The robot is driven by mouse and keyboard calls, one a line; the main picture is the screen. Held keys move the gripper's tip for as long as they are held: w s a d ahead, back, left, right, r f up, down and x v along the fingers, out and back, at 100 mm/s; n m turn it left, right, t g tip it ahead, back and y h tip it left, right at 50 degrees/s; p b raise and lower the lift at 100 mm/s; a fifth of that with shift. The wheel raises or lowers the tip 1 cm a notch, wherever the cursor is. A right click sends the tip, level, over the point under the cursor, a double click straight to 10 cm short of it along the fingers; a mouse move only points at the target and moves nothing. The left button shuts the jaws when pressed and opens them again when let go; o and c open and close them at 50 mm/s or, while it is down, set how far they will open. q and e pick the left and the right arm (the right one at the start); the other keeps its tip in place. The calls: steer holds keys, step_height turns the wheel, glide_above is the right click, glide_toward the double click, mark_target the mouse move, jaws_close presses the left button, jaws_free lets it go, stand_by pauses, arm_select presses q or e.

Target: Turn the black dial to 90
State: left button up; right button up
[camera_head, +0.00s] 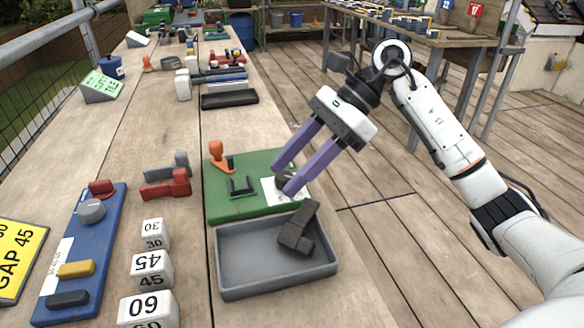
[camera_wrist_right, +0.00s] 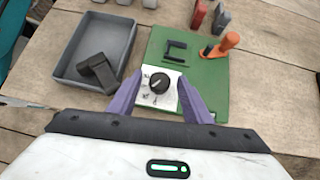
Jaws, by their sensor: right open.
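The black dial (camera_wrist_right: 159,83) sits on a white marked plate (camera_wrist_right: 150,98) on a green board (camera_head: 222,202). In the head view the dial (camera_head: 284,181) is partly hidden by a finger. My right gripper (camera_head: 281,180) is open, with its purple fingers on either side of the dial; the right wrist view shows the gripper (camera_wrist_right: 158,92) with gaps between the fingers and the dial. A white line on the dial shows, but the plate's marks are too small to read. My left gripper is not in view.
A grey tray (camera_head: 228,275) with a dark angled part (camera_head: 296,232) stands in front of the green board. An orange-handled tool (camera_head: 217,153) stands on the board's back corner. Number blocks (camera_head: 150,268) and a blue board (camera_head: 78,285) lie left.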

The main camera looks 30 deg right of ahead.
steer(key=shift+c, duration=0.3)
steer(key=c, duration=1)
